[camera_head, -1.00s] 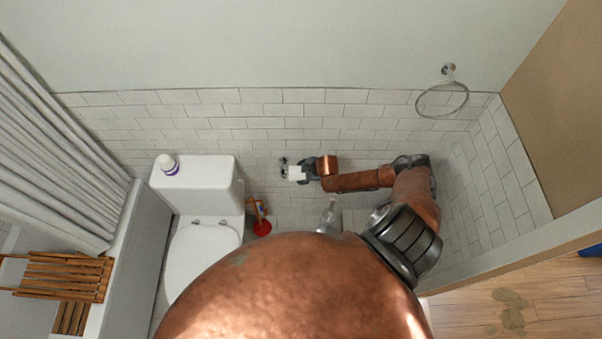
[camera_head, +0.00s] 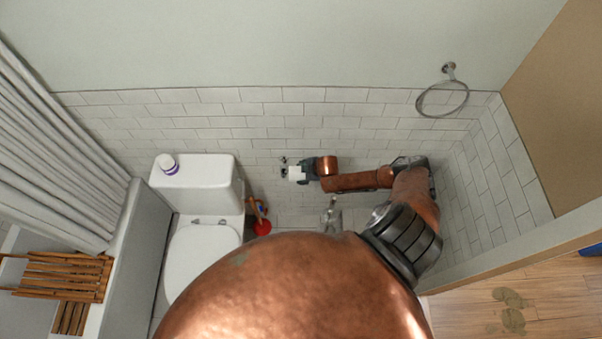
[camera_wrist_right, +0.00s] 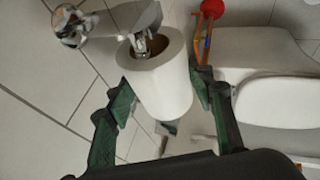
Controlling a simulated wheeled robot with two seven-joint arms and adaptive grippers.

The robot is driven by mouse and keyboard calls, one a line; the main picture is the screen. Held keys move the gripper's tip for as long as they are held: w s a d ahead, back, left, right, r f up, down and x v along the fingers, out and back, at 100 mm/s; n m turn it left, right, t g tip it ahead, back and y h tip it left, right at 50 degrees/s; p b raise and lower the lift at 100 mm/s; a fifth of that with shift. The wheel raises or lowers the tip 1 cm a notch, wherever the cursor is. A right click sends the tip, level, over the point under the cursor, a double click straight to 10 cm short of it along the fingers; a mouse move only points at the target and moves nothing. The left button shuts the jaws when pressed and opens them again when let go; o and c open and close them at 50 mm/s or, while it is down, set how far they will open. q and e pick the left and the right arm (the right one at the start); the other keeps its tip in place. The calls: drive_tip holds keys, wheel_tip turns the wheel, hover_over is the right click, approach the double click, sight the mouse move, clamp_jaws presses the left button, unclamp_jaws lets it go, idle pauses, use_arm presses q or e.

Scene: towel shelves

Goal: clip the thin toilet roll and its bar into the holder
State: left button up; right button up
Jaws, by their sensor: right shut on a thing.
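The thin white toilet roll (camera_head: 296,173) is at the tiled back wall, right of the toilet. My right gripper (camera_head: 306,172) is shut on it. In the right wrist view, the roll (camera_wrist_right: 162,84) sits between the two green fingers (camera_wrist_right: 160,95), with its open brown core facing the holder. The metal holder (camera_wrist_right: 140,40) is on the wall, and its arm overlaps the core's mouth. I cannot tell whether the bar is seated. In the head view the holder (camera_head: 284,161) is a small dark shape beside the roll. My left gripper is not in view.
The toilet (camera_head: 203,255) stands to the left, with a purple-and-white bottle (camera_head: 168,165) on its tank. A red plunger (camera_head: 262,227) is on the floor between toilet and roll. A towel ring (camera_head: 442,98) hangs on the wall at right.

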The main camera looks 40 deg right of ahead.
drive_tip(key=shift+f, duration=0.35)
idle(0.4)
drive_tip(key=o, duration=1.3)
drive_tip(key=shift+c, duration=0.2)
drive_tip(key=shift+s+r, duration=0.1)
drive_tip(key=v, duration=1.1)
drive_tip(key=shift+s+r, duration=0.15)
drive_tip(key=shift+r, duration=0.2)
